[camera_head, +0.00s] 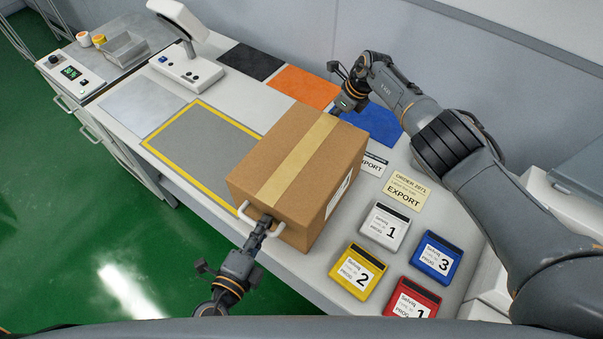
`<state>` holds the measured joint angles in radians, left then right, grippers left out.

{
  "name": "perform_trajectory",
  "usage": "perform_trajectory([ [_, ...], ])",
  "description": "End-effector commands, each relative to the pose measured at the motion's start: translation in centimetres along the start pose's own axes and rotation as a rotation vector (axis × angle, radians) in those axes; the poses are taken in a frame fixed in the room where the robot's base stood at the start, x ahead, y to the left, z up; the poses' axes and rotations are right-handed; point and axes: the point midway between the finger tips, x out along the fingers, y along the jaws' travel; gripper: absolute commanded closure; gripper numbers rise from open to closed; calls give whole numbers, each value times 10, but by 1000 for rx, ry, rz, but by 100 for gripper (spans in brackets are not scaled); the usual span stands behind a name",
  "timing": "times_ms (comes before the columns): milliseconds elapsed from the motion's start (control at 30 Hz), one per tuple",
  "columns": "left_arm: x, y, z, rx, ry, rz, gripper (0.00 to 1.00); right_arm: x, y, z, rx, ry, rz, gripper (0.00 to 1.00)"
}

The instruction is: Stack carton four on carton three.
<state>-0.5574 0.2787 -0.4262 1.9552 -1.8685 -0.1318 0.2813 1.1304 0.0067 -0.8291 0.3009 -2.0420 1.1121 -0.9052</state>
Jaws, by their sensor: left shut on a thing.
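One large brown cardboard carton (288,167) with a tan tape strip stands on the light worktop beside the yellow-framed grey area. It has a white handle (242,212) on its near side, and a white label on its right face is too oblique to read. I cannot tell its number, and no second large carton shows. My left gripper (266,224) is shut on the near handle. My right gripper (344,103) is at the carton's far side, its fingertips partly hidden, so its grip cannot be told.
Flat white (384,227), yellow (357,270), blue (437,257) and red (412,300) boxes lie right of the carton. Black (252,62), orange (297,86) and blue (373,122) mats line the back. A scanner-like stand (186,70) is at back left. The yellow-framed area (203,145) is clear.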

Motion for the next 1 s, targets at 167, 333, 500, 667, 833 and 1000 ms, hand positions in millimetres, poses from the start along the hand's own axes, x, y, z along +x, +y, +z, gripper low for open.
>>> perform_trajectory([
  [167, 0, -4, 0, 0, -1, -6, 100, -3, -2, 3, -4, -6, -7, 100],
  [333, -1, -7, 0, 0, -1, -5, 100, -7, -2, 4, -5, -5, -8, 100],
  [500, -3, -16, 1, 1, -1, -4, 100, -16, -2, 8, -5, -6, -9, 100],
  [667, -5, -27, 1, 1, -1, -4, 100, -27, -3, 12, -5, -6, -10, 100],
  [833, -8, -40, 2, 1, -1, -4, 100, -40, -3, 18, -5, -6, -12, 100],
  [1000, -10, -49, 2, 1, -1, -3, 100, -49, -3, 21, -5, -6, -13, 100],
])
